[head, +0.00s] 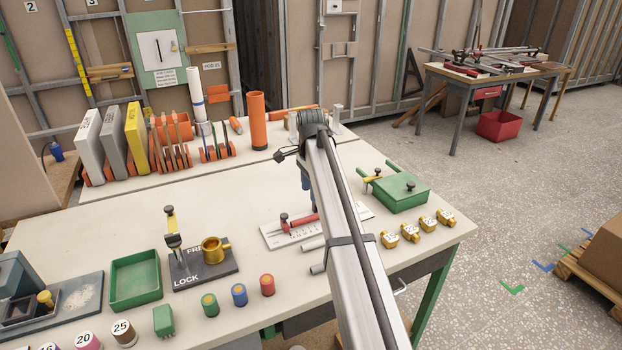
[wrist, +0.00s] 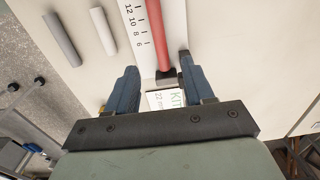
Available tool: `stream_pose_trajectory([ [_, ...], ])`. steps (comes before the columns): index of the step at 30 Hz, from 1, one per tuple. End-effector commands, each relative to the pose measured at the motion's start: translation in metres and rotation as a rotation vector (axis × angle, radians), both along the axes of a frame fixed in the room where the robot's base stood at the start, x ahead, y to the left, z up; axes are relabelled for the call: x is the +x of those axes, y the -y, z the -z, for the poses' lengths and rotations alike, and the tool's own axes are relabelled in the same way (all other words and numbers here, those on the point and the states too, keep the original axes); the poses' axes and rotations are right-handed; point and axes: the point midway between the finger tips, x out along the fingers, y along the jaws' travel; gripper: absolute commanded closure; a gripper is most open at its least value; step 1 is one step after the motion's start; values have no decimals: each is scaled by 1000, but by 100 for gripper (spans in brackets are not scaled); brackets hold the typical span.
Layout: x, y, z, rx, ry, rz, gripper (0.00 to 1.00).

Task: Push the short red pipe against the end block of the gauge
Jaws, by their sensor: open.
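The gauge (head: 275,238) is a pale plate with a printed scale on the near bench. It also shows in the wrist view (wrist: 136,22). The red pipe (head: 303,220) lies along it and shows in the wrist view (wrist: 152,25). A dark block (wrist: 167,74) is at the pipe's lower end in the wrist view; I cannot tell whether they touch. A dark knob (head: 284,218) stands at the pipe's left end in the head view. My gripper (wrist: 158,65) is open, its blue fingers on either side of the gauge's lower part. In the head view my arm hides most of it.
A grey pipe (wrist: 60,40) and a white pipe (wrist: 103,32) lie beside the gauge. A green box (head: 402,190) and several brass fittings (head: 409,233) are to the right. A lock plate (head: 205,268) with a brass cup (head: 215,251) is to the left.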

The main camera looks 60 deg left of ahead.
Motion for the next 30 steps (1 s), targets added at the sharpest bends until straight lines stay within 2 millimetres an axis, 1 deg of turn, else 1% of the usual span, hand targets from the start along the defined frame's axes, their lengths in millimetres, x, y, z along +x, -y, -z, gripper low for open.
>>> stream_pose_trajectory([
  [1, 0, 1, 10, -2, -1, 0, 48],
  [6, 0, 1, 37, -2, -1, 0, 48],
  [12, 0, 0, 67, -1, -1, 0, 48],
  [15, 0, 0, 78, 0, 0, 0, 48],
  [21, 0, 0, 94, 0, 0, 0, 48],
  [30, 0, 0, 97, 1, 0, 0, 48],
])
